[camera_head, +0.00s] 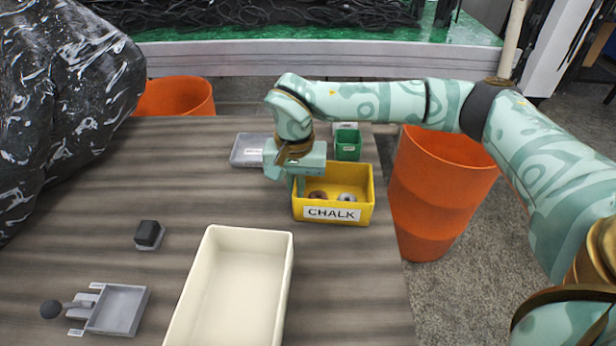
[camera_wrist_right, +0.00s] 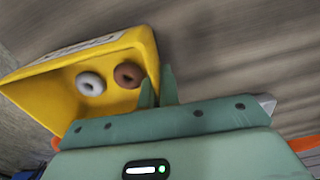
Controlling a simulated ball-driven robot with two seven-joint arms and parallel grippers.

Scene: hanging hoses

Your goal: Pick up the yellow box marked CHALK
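The yellow box (camera_head: 334,217) marked CHALK is at the right side of the table in the head view. It is open-topped and holds a brown ring (camera_head: 317,196) and a pale ring (camera_head: 346,198). The box also shows in the right wrist view (camera_wrist_right: 62,75). My right gripper (camera_head: 297,186) is at the box's left wall, pointing down. In the right wrist view its two fingers (camera_wrist_right: 158,88) are close together, one inside the box and one outside, with the wall between them. No clear gap shows under the box. My left gripper is out of view.
A cream tray (camera_head: 287,275) stands at the front. A green container (camera_head: 348,146) and a grey tray (camera_head: 248,150) are behind the box. A dark block (camera_head: 149,235) and a grey pan (camera_head: 120,310) lie left. Orange bins (camera_head: 438,190) (camera_head: 176,97) stand beyond the table edges.

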